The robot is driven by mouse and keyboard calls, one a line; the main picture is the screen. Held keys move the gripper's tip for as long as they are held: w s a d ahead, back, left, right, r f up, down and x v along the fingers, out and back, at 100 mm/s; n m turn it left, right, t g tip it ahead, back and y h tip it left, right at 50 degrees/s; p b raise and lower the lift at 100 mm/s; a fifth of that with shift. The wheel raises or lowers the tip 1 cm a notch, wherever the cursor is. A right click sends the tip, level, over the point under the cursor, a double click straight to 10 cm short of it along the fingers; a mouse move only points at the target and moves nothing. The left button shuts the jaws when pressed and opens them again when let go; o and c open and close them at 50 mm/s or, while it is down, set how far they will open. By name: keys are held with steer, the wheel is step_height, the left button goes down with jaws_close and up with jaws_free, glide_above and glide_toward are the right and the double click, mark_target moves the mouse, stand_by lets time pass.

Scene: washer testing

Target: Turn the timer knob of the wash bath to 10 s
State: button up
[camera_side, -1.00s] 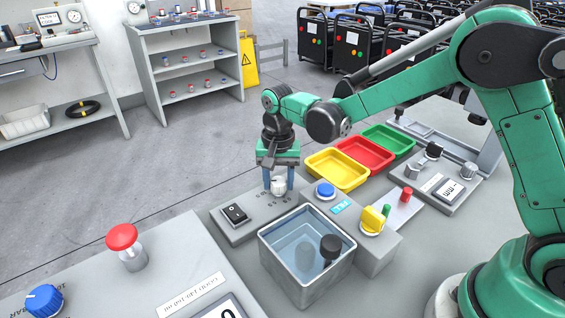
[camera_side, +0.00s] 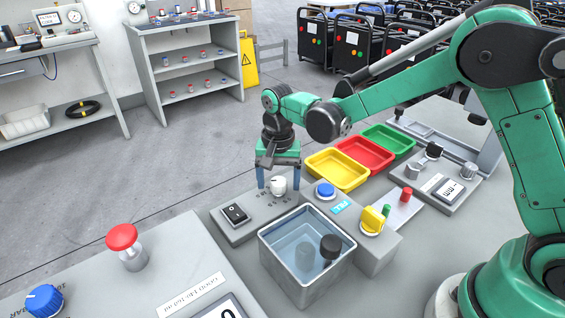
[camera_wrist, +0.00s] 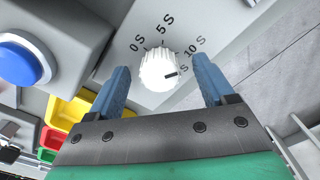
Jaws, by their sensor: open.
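The white ribbed timer knob (camera_side: 278,186) sits on the grey control panel (camera_side: 250,218) of the wash bath (camera_side: 308,268). In the wrist view the knob (camera_wrist: 158,66) has a dark pointer mark facing right and slightly down. The mark lies below the 10 S label (camera_wrist: 194,47), towards a label partly hidden by a finger. The 0 S and 5 S labels are clear. My gripper (camera_side: 279,178) is open above the panel. In the wrist view its blue fingers (camera_wrist: 160,76) stand either side of the knob, with gaps on both sides.
A black rocker switch (camera_side: 234,213) is left of the knob, and a blue button (camera_side: 325,190) is right of it. A yellow knob (camera_side: 373,219) is farther right. Yellow (camera_side: 337,183), red (camera_side: 365,165) and green (camera_side: 388,151) trays stand behind.

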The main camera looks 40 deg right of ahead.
mark_target(281, 181)
steer(key=shift+r, duration=2.85)
steer(key=shift+s+d+r, duration=0.1)
steer(key=shift+s+r, duration=0.1)
steer(key=shift+r, duration=0.05)
steer(key=s+d+r+n+t, duration=0.2)
steer(key=s+n+t, duration=0.1)
steer(key=s, duration=0.3)
steer(key=s+d+r+n+t, duration=0.2)
steer(key=s+d+n+t, duration=0.1)
steer(key=s+n+t, duration=0.1)
steer(key=shift+s+d+r+n, duration=0.2)
steer(key=shift+s+n, duration=0.4)
steer(key=shift+s, duration=0.45)
